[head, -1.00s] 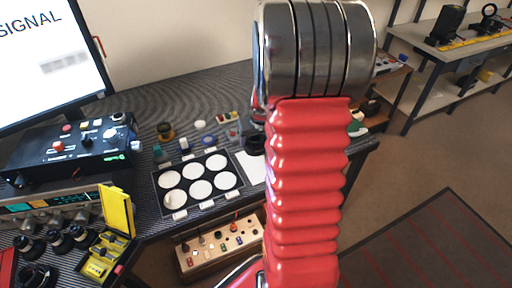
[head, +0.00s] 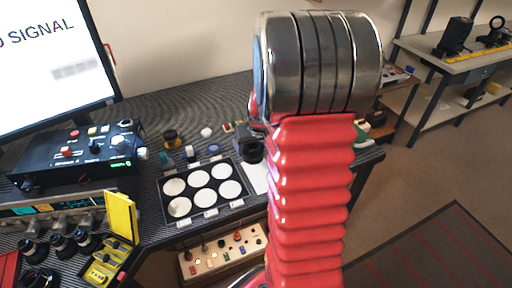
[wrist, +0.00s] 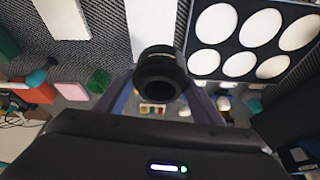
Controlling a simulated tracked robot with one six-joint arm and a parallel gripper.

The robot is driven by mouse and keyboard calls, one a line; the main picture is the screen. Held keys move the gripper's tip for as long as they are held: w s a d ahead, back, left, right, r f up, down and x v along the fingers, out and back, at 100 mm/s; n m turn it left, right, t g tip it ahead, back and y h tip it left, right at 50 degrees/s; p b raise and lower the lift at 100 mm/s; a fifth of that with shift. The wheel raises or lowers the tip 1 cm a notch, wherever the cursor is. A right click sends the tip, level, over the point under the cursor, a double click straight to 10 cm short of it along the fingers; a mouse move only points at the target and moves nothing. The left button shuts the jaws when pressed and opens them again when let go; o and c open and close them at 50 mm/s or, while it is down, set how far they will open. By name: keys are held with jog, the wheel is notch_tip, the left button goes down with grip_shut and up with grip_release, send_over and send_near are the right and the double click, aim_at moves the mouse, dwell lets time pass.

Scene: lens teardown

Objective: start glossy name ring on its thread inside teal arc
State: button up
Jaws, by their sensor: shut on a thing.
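In the wrist view a round black glossy piece (wrist: 160,88) with a dark hollow centre sits between the two fingers of my gripper (wrist: 162,102). It appears to be the name ring, held by my gripper. The black lens barrel (wrist: 157,52) shows just behind it, and I cannot tell whether ring and barrel touch. In the head view the dark lens (head: 250,151) stands at the left edge of my red arm, which hides my gripper there. I cannot make out the teal arc or the thread.
A black tray with white round pads (head: 242,208) lies left of the lens, with a white sheet (head: 258,178) beside it. A black control box (head: 80,150), a yellow case (head: 122,215) and a wooden switch box (head: 222,255) stand further left and in front. Small parts lie behind.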

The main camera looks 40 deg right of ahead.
jog(key=w+a+r+n+y, duration=0.1)
jog(key=w+a, duration=0.3)
jog(key=a, duration=1)
jog(key=w+a+r+n, duration=0.1)
jog(key=w+a+n, duration=0.2)
jog(key=a, duration=1.2)
jog(key=shift+w+r+n+y, duration=0.2)
jog(key=shift+w+n+y, duration=0.15)
jog(key=shift+w, duration=0.65)
